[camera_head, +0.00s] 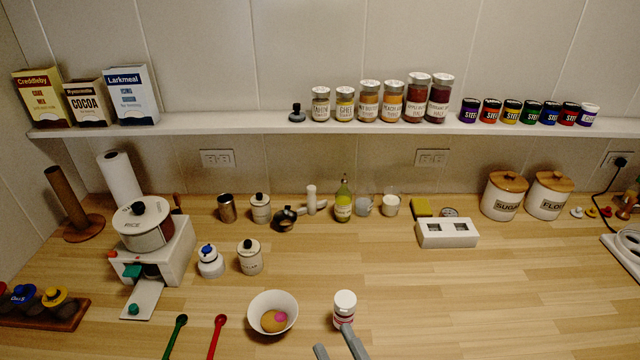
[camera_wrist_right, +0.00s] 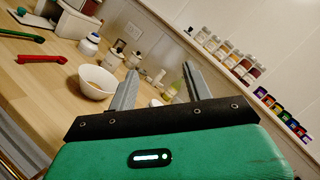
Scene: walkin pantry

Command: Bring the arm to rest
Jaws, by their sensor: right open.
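My right gripper (camera_head: 334,339) comes in at the bottom edge of the head view, its two grey fingers apart. In the right wrist view the gripper (camera_wrist_right: 160,78) is also open, and I see nothing clamped between the fingers. A small white-capped jar (camera_head: 344,303) stands upright on the wooden counter (camera_head: 430,295) just beyond the fingertips. The right finger overlaps its lower part in the picture; I cannot tell whether they touch. My left gripper is not in view.
A white bowl (camera_head: 273,313) with small items inside stands left of the gripper. A green spoon (camera_head: 175,336) and a red spoon (camera_head: 216,337) lie further left. Canisters and bottles line the back, under a shelf (camera_head: 230,124) of jars. The right front counter is clear.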

